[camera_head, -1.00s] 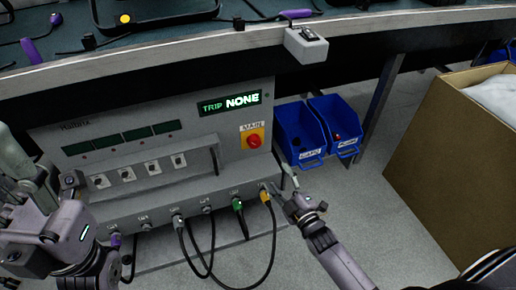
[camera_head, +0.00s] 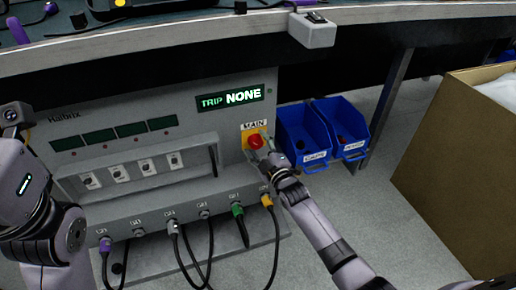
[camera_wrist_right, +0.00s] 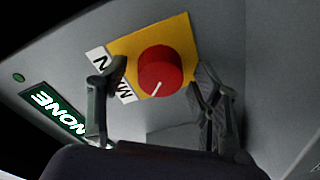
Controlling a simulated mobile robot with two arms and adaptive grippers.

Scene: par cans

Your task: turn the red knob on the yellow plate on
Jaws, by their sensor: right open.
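The red knob (camera_head: 256,141) sits on the yellow plate (camera_head: 247,132) under the MAIN label on the grey panel. In the right wrist view the red knob (camera_wrist_right: 160,72) shows a white pointer line, and the yellow plate (camera_wrist_right: 185,30) lies behind it. My right gripper (camera_head: 262,147) is at the knob in the head view. In the wrist view my right gripper (camera_wrist_right: 160,85) is open, its fingers on either side of the knob; I cannot tell whether they touch it. My left arm shows at the left edge, its fingertips not visible.
A lit display (camera_head: 230,98) above the knob reads TRIP NONE. Cables plug into the panel's lower ledge, including a green plug (camera_head: 237,211) and a yellow plug (camera_head: 267,201). Blue bins (camera_head: 305,160) stand right of the panel; a cardboard box (camera_head: 455,150) stands farther right.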

